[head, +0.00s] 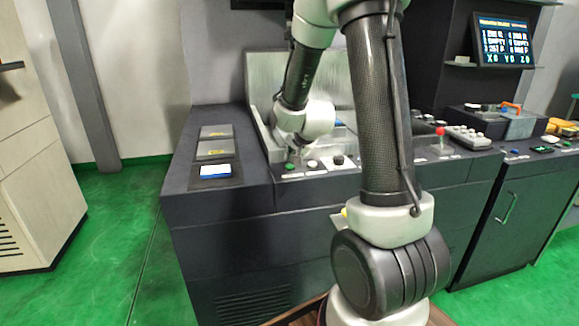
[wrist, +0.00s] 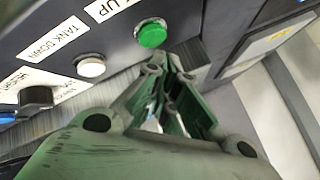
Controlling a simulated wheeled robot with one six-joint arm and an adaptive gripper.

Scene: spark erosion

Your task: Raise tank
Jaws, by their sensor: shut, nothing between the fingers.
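In the wrist view a green round button (wrist: 151,35) sits on the dark panel beside a partly cut-off label ending in "K UP" (wrist: 112,7). A white button (wrist: 91,65) sits to its left, by the label "TANK DOWN" (wrist: 54,38). My gripper (wrist: 170,68) is shut and empty, its green fingertips close to the green button; I cannot tell whether they touch it. In the head view the green button (head: 289,167) and the white button (head: 312,163) show on the machine's front edge, with my wrist just above and the fingers not clear.
A black knob (head: 338,160) lies right of the white button, also seen in the wrist view (wrist: 36,97). A red-topped lever (head: 440,131) and a screen (head: 503,41) stand farther right. Dark plates (head: 215,149) lie on the left worktop. Green floor (head: 120,215) is open at left.

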